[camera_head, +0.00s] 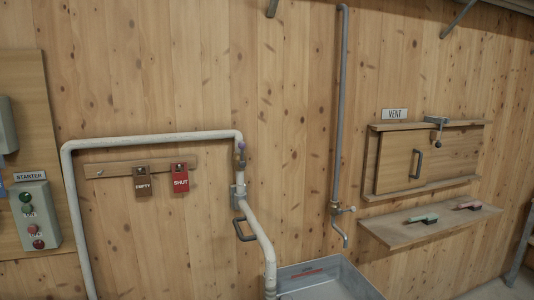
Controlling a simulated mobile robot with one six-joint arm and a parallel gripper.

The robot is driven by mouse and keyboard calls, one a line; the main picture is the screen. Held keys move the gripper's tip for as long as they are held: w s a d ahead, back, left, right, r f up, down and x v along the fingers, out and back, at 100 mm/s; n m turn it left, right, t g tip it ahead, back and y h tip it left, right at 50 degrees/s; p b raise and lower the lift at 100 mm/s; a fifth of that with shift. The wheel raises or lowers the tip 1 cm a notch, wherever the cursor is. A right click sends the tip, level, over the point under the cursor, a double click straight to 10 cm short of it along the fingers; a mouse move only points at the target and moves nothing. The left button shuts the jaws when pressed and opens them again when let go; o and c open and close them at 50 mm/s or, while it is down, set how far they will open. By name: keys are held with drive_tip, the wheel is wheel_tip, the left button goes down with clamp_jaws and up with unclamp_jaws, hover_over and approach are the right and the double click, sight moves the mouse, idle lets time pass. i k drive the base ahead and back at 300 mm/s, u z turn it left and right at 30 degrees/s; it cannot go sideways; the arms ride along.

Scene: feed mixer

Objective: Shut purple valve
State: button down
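A small purple valve part (241,147) sits at the upper right bend of the white pipe (150,140) on the wooden wall. It is too small to tell which way its handle is turned or whether it is open or shut. Just below it on the same pipe is a grey fitting (238,192), with a dark grey loop handle (244,230) lower down. My gripper is not in view, so its place relative to the valve does not show.
Dark EMPTY (142,185) and red SHUT (180,180) tags hang left of the valve. A starter box (37,215) is at far left. A grey metal basin (340,281) stands below a tap pipe (341,100). A shelf (400,233) and vent hatch (390,164) are at right.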

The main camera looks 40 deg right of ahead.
sight(241, 145)
drive_tip(key=u, duration=1.55)
drive_tip(key=k, duration=0.1)
drive_tip(key=z, duration=2.7)
drive_tip(key=k, duration=0.9)
drive_tip(key=u, duration=0.2)
drive_tip(key=i, duration=0.7)
drive_tip(key=z, duration=0.05)
